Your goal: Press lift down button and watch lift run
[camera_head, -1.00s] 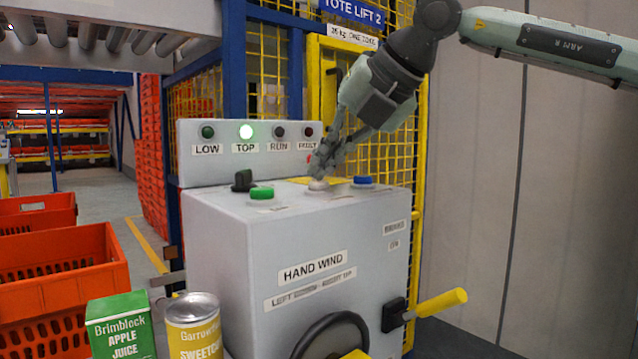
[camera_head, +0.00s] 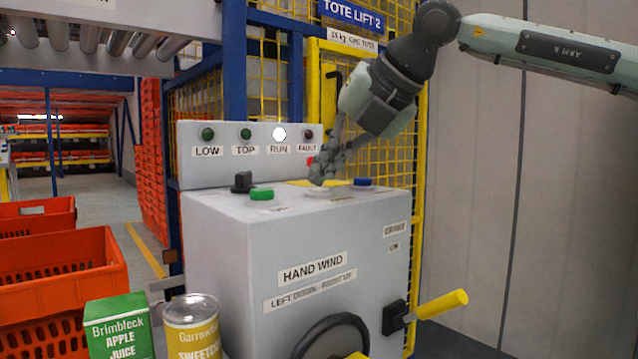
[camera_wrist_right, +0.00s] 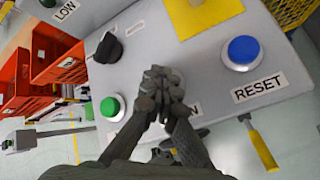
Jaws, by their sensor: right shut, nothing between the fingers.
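The grey control box (camera_head: 235,225) stands in front of the yellow mesh lift cage (camera_head: 395,165). My right gripper (camera_head: 320,180) is shut and empty, its fingertips down at the pale down button's place on the box top. In the right wrist view the gripper (camera_wrist_right: 160,85) hides that button and most of its label; only a final "N" shows. A green button (camera_head: 262,193) sits left of the fingers and a blue RESET button (camera_head: 364,182) right of them. On the lamp panel the RUN lamp (camera_head: 279,134) glows white; the TOP lamp (camera_head: 246,134) is dark. My left gripper is out of view.
A black selector knob (camera_head: 242,181) stands behind the green button. A yellow-handled brake lever (camera_head: 440,305) juts right from the box. A juice carton (camera_head: 120,325), a can (camera_head: 191,325) and orange totes (camera_head: 60,270) are at lower left. A roller conveyor (camera_head: 90,35) is overhead.

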